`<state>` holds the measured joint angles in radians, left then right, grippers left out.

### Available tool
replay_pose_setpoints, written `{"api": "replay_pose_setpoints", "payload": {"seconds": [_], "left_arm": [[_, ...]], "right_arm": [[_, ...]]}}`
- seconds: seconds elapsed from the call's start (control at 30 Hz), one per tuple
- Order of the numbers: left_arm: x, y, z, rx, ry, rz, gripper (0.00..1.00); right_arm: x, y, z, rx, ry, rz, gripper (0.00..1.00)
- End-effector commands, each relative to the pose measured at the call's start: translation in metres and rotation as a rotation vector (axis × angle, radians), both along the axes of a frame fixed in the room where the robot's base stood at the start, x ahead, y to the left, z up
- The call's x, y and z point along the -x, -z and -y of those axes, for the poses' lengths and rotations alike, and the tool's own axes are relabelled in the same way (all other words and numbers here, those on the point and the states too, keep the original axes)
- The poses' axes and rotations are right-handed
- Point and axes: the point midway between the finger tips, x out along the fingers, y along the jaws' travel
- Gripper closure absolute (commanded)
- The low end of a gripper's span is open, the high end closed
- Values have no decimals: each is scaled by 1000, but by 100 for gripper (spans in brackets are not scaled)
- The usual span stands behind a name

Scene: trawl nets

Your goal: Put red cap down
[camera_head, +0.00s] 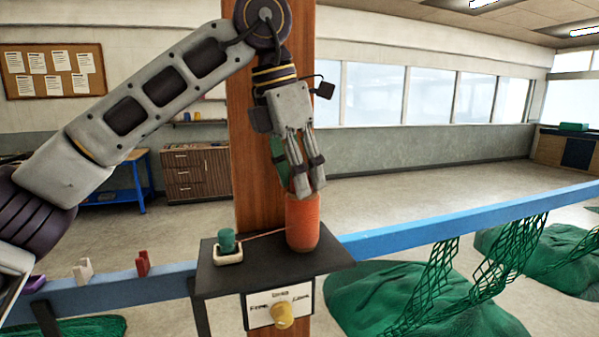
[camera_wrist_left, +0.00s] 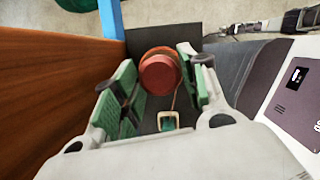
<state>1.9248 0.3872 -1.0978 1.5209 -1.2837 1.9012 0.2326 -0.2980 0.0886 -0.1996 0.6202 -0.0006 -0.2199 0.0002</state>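The red cap (camera_wrist_left: 160,73) shows as a round red disc between the fingertips of my left gripper (camera_wrist_left: 161,80) in the left wrist view. The fingers bracket it closely on both sides. A wider orange-red cylinder stands directly below it; in the head view this upright orange cylinder (camera_head: 302,226) stands on a dark shelf (camera_head: 225,277). My left gripper (camera_head: 309,190) points down, fingertips at the cylinder's top and partly hiding it. The cap is not clear in the head view, and I cannot tell whether it touches the cylinder. My right gripper is not in view.
A green piece (camera_head: 227,239) sits in a small white holder (camera_head: 228,255) on the shelf's left; a thin reddish cord runs towards the cylinder. A wooden post (camera_head: 255,190) rises behind. A blue rail (camera_head: 440,230) crosses the scene, with green nets (camera_head: 410,300) below.

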Motion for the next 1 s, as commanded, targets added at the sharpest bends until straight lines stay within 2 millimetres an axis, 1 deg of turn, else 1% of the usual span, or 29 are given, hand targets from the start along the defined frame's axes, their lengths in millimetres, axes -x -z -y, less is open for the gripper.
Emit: {"api": "replay_pose_setpoints", "payload": {"seconds": [0.03, 0.07, 0.27, 0.67, 0.87, 1.0], "left_arm": [[0, 0, 0, 0, 0, 0, 47], [0, 0, 0, 0, 0, 0, 43], [0, 0, 0, 0, 0, 0, 43], [0, 0, 0, 0, 0, 0, 43], [3, -25, -6, 1, 0, 0, 43], [3, -44, -16, 2, -2, 1, 43]], "right_arm": [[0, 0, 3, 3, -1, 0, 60], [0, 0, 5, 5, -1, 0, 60], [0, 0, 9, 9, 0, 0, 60], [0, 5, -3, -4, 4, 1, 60], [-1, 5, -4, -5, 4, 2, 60], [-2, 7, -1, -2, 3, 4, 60]]}}
